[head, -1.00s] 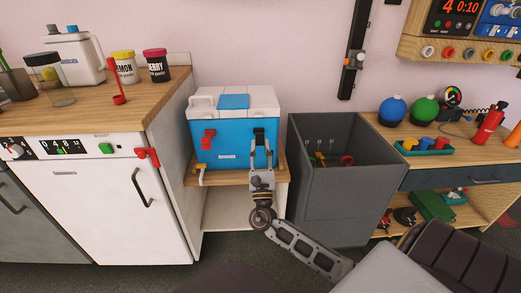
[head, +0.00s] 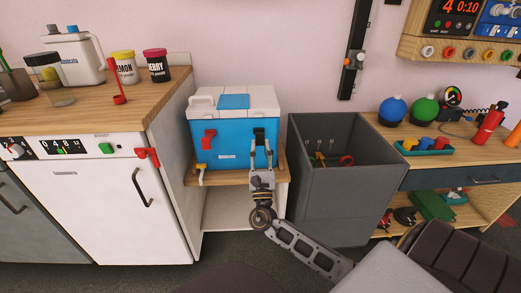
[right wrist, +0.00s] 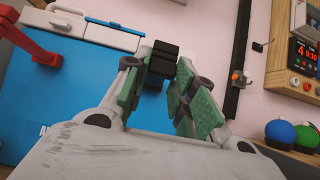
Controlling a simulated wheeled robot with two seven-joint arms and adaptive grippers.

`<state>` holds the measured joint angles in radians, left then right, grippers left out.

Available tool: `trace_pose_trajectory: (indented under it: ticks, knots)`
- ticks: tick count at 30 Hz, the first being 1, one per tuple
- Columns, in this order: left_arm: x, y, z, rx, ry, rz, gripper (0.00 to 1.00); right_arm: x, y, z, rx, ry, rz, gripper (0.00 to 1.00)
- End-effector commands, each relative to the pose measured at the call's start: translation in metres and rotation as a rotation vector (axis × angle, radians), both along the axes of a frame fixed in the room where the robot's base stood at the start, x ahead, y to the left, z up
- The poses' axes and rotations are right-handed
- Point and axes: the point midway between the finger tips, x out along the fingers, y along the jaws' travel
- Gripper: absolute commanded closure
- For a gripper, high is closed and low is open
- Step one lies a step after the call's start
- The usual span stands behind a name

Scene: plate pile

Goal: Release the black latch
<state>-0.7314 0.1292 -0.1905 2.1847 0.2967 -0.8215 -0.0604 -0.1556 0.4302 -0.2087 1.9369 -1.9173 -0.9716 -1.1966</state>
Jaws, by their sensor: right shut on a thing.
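A blue cooler (head: 230,158) with a white lid (head: 246,98) stands on a small wooden-topped stand. The black latch (head: 259,134) is on the right part of its front, and a red latch (head: 208,139) is on the left part. My right gripper (head: 260,153) reaches up from below to the black latch and is shut on it. In the right wrist view, the black latch (right wrist: 162,58) shows between the tips of the green-padded fingers (right wrist: 160,80). The lid lies flat on the cooler. My left gripper is out of view.
A grey open bin (head: 335,190) stands close to the right of the cooler. A white cabinet (head: 110,205) with a wooden counter stands to the left. A yellow tap (head: 201,168) sits low on the cooler's left front. A workbench (head: 470,150) is at the right.

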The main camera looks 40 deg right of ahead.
Motion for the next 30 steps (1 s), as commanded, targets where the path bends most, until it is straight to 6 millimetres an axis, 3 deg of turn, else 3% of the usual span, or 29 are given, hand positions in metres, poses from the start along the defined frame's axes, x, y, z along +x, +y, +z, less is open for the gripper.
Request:
trace_pose_trajectory:
  ticks: [1, 6, 12, 20, 30]
  knots:
    - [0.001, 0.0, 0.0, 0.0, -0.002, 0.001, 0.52, 0.003, -0.004, -0.005, 0.004, 0.014, 0.0, 0.71]
    - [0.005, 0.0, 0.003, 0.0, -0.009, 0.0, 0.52, 0.003, -0.003, -0.004, 0.004, 0.011, 0.0, 0.52]
    - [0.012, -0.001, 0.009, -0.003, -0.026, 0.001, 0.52, 0.002, -0.002, -0.003, 0.004, 0.008, 0.0, 0.52]
    - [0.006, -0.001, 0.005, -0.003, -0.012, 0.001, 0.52, -0.001, 0.0, -0.006, 0.003, 0.008, 0.0, 0.52]
    - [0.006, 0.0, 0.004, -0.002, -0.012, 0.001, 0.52, -0.025, 0.015, -0.027, 0.003, 0.011, 0.0, 0.52]
